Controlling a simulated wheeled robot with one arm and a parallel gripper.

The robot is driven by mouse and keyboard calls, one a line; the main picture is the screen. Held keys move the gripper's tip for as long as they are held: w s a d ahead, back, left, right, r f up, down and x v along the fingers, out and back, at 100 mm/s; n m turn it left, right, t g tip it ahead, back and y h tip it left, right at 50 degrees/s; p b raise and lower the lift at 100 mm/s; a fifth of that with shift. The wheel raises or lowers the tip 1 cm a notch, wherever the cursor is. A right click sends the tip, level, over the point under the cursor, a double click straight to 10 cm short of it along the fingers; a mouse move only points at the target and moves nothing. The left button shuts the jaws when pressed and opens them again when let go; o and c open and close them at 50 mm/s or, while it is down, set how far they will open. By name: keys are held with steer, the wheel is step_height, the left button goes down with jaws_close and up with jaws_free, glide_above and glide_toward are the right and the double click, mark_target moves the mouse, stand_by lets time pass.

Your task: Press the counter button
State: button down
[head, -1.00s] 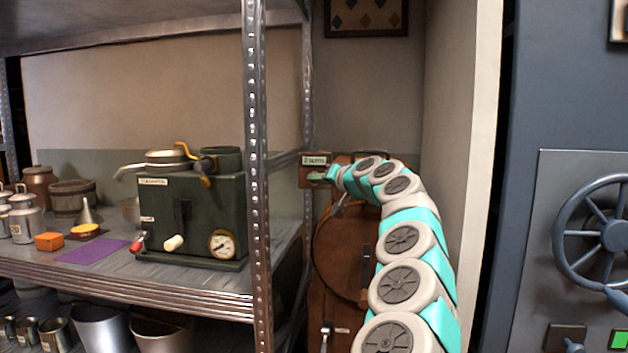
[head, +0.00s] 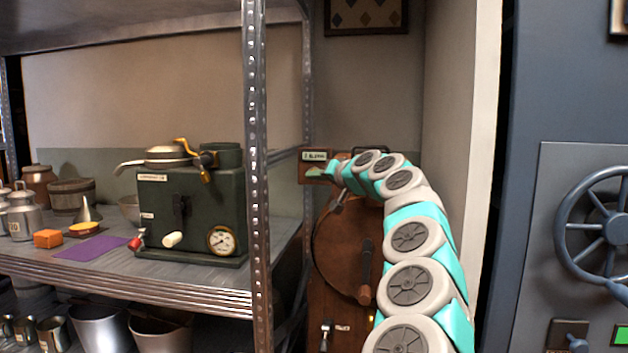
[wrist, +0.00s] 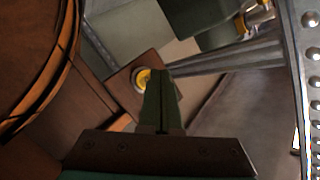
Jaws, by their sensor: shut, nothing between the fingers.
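A yellow button (wrist: 141,78) in a pale ring sits on a small wooden block (wrist: 125,88) in the wrist view. My gripper (wrist: 161,76) is shut and empty, with its dark green fingertips over the right edge of the button in that picture. Whether they touch it cannot be told. In the head view the wooden counter box (head: 306,176) with a small lettered label hangs beside the shelf post. My gripper (head: 318,172) shows as a green tip at the box front. The button itself is hidden there.
A wooden cabinet with a round drum (head: 340,245) and a handle stands below my gripper. A metal shelf post (head: 257,180) is to the left, with a dark green machine (head: 190,215) on the shelf. A blue-grey panel with a handwheel (head: 605,230) is at the right.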

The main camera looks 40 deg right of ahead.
steer(key=s+a+b, duration=0.1)
steer(key=a+b, duration=0.1)
steer(key=s+a+b, duration=0.1)
steer(key=s+b, duration=0.1)
steer(key=shift+s+a+b, duration=0.15)
steer(key=shift+a+b, duration=0.15)
steer(key=shift+a, duration=0.05)
stand_by(0.3)
stand_by(0.8)
